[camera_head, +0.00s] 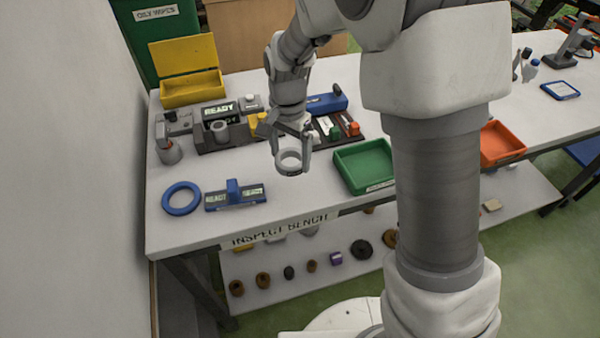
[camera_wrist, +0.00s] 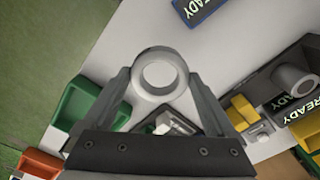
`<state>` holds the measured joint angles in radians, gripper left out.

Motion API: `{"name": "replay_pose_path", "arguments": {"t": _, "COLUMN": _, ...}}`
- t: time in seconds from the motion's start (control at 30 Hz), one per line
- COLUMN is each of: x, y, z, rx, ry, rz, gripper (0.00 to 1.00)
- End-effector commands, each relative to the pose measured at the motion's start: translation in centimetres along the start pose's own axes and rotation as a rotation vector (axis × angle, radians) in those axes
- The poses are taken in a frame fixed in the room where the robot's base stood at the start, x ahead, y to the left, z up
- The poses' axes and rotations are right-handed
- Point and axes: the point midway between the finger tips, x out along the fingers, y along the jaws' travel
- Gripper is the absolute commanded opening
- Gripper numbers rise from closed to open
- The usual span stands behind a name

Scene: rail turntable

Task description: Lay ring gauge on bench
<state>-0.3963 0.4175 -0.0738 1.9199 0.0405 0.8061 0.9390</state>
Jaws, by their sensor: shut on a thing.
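A grey-white ring gauge (camera_head: 290,169) is between the fingers of my gripper (camera_head: 291,156). In the wrist view the ring gauge (camera_wrist: 160,99) sits between the two fingertips of my gripper (camera_wrist: 160,82), its round hole facing the camera. My gripper is shut on it. They are over the front middle of the white inspect bench (camera_head: 300,197); I cannot tell for sure how high, or whether the ring touches the top.
A blue ring (camera_head: 167,205) and a blue READY display (camera_head: 235,195) lie to the left. A green tray (camera_head: 364,166) is close on the right. Behind stand a dark fixture plate (camera_head: 215,142) and a yellow bin (camera_head: 190,93). Bare bench shows between display and tray.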

Motion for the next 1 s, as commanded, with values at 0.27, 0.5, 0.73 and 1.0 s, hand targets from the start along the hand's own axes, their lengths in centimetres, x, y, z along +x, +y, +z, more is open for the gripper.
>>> {"name": "replay_pose_path", "arguments": {"t": 0.27, "x": 1.6, "y": 2.3, "z": -0.7, "rx": -0.001, "ry": 0.000, "rz": -0.001, "gripper": 0.23}}
{"name": "replay_pose_path", "arguments": {"t": 0.5, "x": 4.8, "y": 2.3, "z": -0.6, "rx": -0.002, "ry": -0.002, "rz": 0.002, "gripper": 0.23}}
{"name": "replay_pose_path", "arguments": {"t": 0.73, "x": 5.4, "y": 2.2, "z": -0.6, "rx": -0.002, "ry": 0.001, "rz": -0.001, "gripper": 0.23}}
{"name": "replay_pose_path", "arguments": {"t": 1.0, "x": 5.7, "y": 2.2, "z": -0.6, "rx": -0.002, "ry": 0.000, "rz": -0.001, "gripper": 1.00}}
